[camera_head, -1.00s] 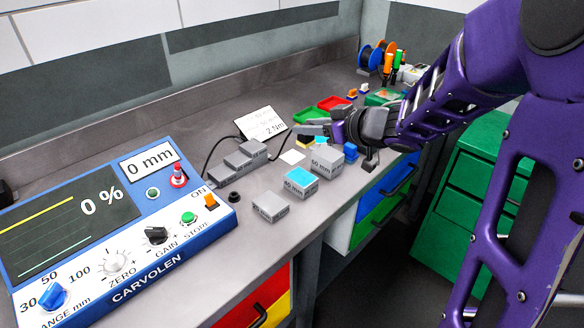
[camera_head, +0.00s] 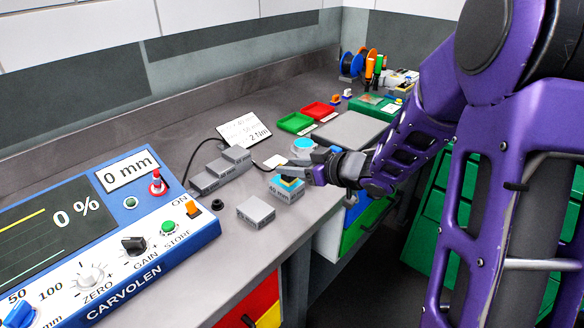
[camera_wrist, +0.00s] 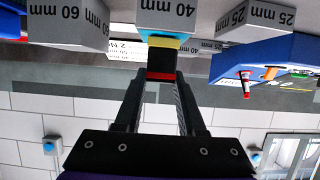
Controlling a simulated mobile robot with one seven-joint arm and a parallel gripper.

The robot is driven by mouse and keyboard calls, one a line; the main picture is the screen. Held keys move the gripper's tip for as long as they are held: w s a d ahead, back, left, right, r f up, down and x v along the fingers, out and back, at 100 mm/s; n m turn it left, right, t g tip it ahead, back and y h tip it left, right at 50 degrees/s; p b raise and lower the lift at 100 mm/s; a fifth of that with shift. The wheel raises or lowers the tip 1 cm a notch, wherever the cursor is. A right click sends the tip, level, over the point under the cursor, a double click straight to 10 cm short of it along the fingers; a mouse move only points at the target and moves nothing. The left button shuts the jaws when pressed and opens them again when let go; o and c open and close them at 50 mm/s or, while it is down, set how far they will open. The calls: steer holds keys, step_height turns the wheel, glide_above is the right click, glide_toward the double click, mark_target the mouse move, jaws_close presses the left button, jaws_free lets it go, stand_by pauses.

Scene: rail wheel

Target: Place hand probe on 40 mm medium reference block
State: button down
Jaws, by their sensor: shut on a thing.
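My gripper (camera_head: 303,177) is shut on the hand probe (camera_head: 290,181), a small block with yellow and dark parts. In the wrist view, the probe (camera_wrist: 165,50) sits between the fingertips, its yellow end toward the 40 mm block. The 40 mm block (camera_head: 286,194) is grey with a cyan top, and its label also shows in the wrist view (camera_wrist: 167,14). The probe is over this cyan top, very close to it or touching; I cannot tell which. The fingers hide part of the block top.
A 25 mm block (camera_head: 256,212) stands in front and left; grey stepped blocks (camera_head: 222,168) lie behind. A 60 mm block (camera_wrist: 68,20) stands beside the 40 mm one. The blue gauge unit (camera_head: 110,235) fills the left. Green (camera_head: 295,123) and red (camera_head: 319,110) trays lie farther back.

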steer(key=shift+f, duration=0.2)
steer(key=c, duration=0.5)
jaws_free()
steer(key=shift+r, duration=0.35)
steer(key=p+v, duration=0.2)
steer(key=v, duration=1)
steer(key=shift+p, duration=0.3)
steer(key=shift+w, duration=0.1)
